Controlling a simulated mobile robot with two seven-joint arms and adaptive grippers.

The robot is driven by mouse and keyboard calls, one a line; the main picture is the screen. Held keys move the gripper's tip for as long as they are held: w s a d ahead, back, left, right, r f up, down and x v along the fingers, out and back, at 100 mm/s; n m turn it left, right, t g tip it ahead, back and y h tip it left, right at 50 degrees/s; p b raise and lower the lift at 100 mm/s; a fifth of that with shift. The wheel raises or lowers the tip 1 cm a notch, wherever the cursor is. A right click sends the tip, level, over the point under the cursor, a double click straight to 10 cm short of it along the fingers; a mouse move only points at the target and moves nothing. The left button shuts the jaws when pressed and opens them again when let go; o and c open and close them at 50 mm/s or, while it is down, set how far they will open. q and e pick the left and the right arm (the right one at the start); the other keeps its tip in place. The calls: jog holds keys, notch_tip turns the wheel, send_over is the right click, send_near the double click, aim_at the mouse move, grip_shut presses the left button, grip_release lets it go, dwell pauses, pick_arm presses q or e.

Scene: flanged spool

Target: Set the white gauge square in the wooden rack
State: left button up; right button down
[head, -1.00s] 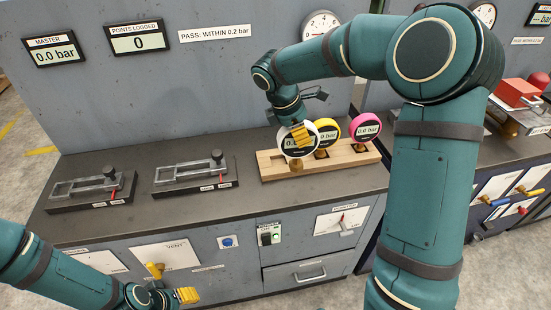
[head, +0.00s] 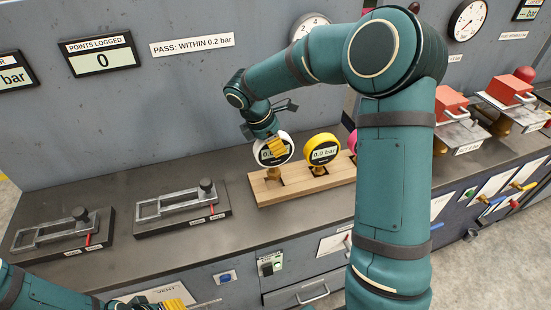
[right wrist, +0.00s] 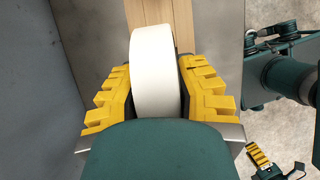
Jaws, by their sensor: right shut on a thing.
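The white gauge (head: 287,139) is upright at the left part of the wooden rack (head: 300,193), its brass stem (head: 273,172) at the rack's left opening. Whether the stem is fully seated I cannot tell. My right gripper (head: 274,147) is shut on the gauge's round body, its yellow fingers covering part of the display. In the right wrist view the gauge (right wrist: 154,75) shows edge-on as a white band between the fingers (right wrist: 154,95), with the rack's wood (right wrist: 178,12) beyond. My left gripper (head: 174,302) is low at the bottom edge, mostly cut off.
A yellow gauge (head: 322,149) stands in the rack just right of the white one. A pink gauge (head: 352,142) is mostly hidden behind my right arm. Two metal clamp-like fixtures (head: 180,206) (head: 62,232) sit on the bench to the left. Grey bench (head: 235,225) between is clear.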

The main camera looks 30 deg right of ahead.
jog(key=shift+f+b, duration=0.4)
jog(key=shift+f, duration=1.9)
jog(key=c, duration=0.9)
grip_release()
jog(key=shift+o, duration=0.2)
jog(key=p+v, duration=0.2)
jog(key=v, duration=1)
